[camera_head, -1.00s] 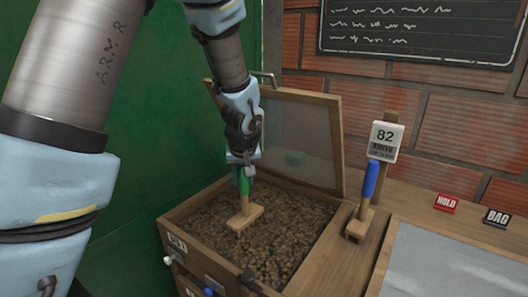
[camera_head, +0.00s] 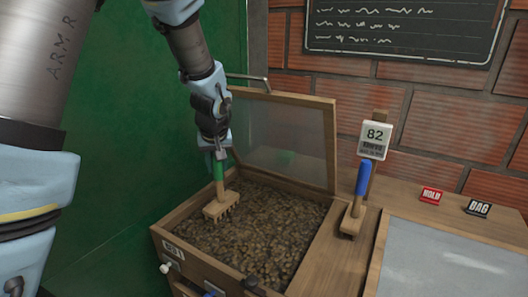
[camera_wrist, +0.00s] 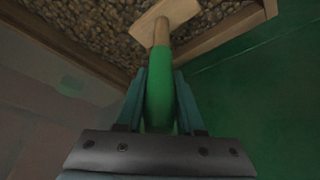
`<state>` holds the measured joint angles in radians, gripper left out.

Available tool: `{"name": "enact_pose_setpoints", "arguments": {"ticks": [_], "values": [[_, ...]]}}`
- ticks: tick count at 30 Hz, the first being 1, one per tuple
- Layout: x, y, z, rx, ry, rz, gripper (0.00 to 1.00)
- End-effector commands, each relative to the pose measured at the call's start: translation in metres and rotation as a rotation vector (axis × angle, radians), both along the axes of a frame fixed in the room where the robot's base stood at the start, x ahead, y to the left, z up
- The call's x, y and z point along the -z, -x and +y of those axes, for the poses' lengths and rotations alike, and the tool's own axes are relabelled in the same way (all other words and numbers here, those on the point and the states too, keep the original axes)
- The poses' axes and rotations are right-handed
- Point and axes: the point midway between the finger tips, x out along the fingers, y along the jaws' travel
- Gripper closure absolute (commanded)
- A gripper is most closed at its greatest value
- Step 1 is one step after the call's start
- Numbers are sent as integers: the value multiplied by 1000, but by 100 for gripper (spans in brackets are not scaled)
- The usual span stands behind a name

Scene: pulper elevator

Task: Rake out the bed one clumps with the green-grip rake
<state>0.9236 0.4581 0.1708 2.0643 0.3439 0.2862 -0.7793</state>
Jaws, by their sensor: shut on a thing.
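My gripper (camera_head: 219,155) is shut on the green grip of the green-grip rake (camera_head: 221,208). The rake's wooden head with short tines hangs over the left back part of bed one (camera_head: 200,269), a wooden box filled with brown beans. The tines look to be at or just above the bean surface; I cannot tell if they touch. In the wrist view the green grip (camera_wrist: 159,88) runs between my fingers, with the wooden head beyond, near the box wall. Separate clumps cannot be made out among the beans. The bed's framed mesh lid (camera_head: 285,140) stands open at the back.
A blue-grip rake (camera_head: 357,196) stands on the ledge right of the bed, before a display reading 82 (camera_head: 375,140). A grey tray (camera_head: 440,262) lies farther right, with red HOLD (camera_head: 431,195) and black BAG (camera_head: 478,208) blocks behind it. A green wall is close on the left.

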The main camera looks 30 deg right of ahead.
Motion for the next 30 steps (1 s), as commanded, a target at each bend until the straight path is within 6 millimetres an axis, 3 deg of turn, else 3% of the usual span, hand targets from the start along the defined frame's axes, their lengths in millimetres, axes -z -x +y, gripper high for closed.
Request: {"name": "enact_pose_setpoints", "arguments": {"ticks": [15, 30], "values": [[-47, -12, -2, -2, 0, 0, 100], [-52, -13, -2, 0, -1, 0, 100]]}}
